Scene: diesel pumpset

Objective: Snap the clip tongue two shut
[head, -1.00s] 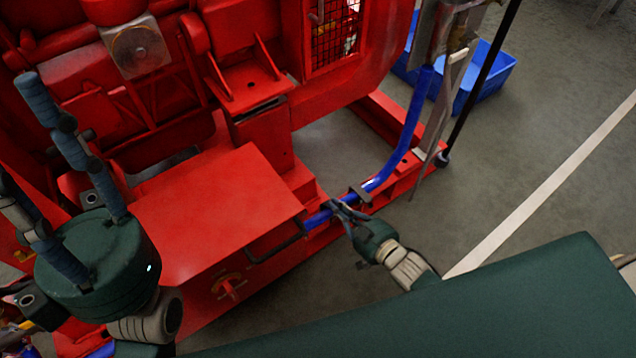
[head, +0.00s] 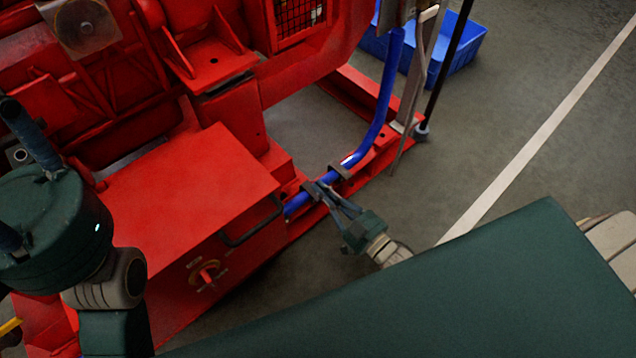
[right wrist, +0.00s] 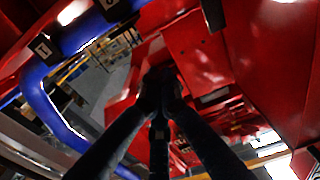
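A blue hose (head: 376,135) runs down and along the red base rail, held by two dark clips. One clip (head: 340,171) is farther along the rail; the other clip (head: 312,191) is nearer the red box. My right gripper (head: 322,187) has its fingertips at the nearer clip; contact and the clip's tongue are too small to make out. In the right wrist view its dark fingers (right wrist: 160,88) converge with no clear gap, and two clips (right wrist: 43,47) (right wrist: 110,6) show on the hose at upper left. My left gripper (head: 28,140) is at the left edge, fingers spread and partly cut off.
The red box (head: 190,195), with a dark handle and a red knob (head: 207,276), stands left of the right gripper. A blue crate (head: 455,55) is on the floor at the back. A dark green surface fills the lower right.

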